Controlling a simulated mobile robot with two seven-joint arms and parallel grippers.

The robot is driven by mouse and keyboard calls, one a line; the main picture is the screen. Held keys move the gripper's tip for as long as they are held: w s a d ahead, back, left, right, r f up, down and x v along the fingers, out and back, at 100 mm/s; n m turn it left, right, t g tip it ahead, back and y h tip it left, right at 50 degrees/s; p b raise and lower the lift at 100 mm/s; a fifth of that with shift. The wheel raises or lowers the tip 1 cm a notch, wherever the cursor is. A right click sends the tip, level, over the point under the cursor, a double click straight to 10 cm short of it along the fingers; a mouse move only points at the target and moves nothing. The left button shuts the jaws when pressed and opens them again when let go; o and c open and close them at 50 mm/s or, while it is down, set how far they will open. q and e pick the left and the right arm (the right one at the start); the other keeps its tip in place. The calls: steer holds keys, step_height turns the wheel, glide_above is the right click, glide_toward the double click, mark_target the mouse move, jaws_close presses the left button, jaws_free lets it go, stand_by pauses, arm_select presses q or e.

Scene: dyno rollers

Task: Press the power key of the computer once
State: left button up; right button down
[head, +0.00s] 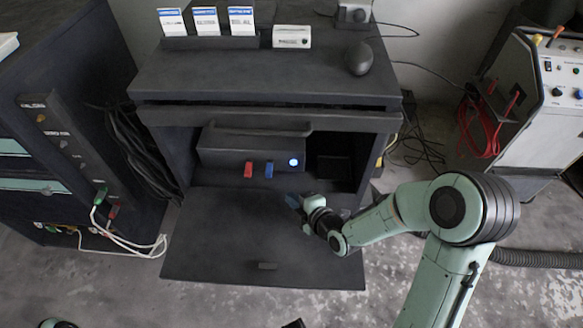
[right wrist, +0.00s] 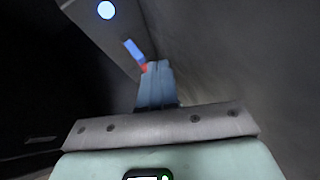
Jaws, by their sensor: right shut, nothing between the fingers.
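The computer (head: 225,150) is a dark box on the shelf inside the open cabinet. A round key glowing blue-white (head: 294,162) is at the right of its front, most likely the power key; it also shows at the top of the right wrist view (right wrist: 106,10). My right gripper (head: 291,200) is shut and empty, below and in front of the computer's front, over the lowered flap. In the right wrist view its closed blue-grey fingers (right wrist: 157,72) point toward the computer and partly hide a red piece. They look apart from the glowing key. My left gripper is not identifiable.
A red piece (head: 248,170) and a blue piece (head: 269,169) stick out of the computer's front, left of the glowing key. The lowered flap (head: 225,240) lies below. Cabinet sides bound the opening. A wheeled machine (head: 545,110) stands at right.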

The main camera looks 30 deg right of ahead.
mark_target(294, 163)
steer(key=shift+s+r, duration=0.1)
steer(key=shift+w+d+p, duration=0.2)
steer(key=shift+w+p, duration=0.2)
steer(key=shift+w, duration=0.05)
steer(key=w+d+p, duration=0.2)
steer(key=w, duration=0.1)
steer(key=w+d+p, duration=0.1)
steer(key=p, duration=0.1)
steer(key=shift+w+r, duration=0.15)
steer(key=shift+w, duration=0.25)
steer(key=shift+w+d+f+b, duration=0.2)
steer(key=shift+w+f+b, duration=0.05)
steer(key=shift+w+b, duration=0.2)
steer(key=shift+w+d, duration=0.35)
steer(key=shift+w, duration=0.2)
steer(key=shift+w, duration=0.1)
stand_by(0.8)
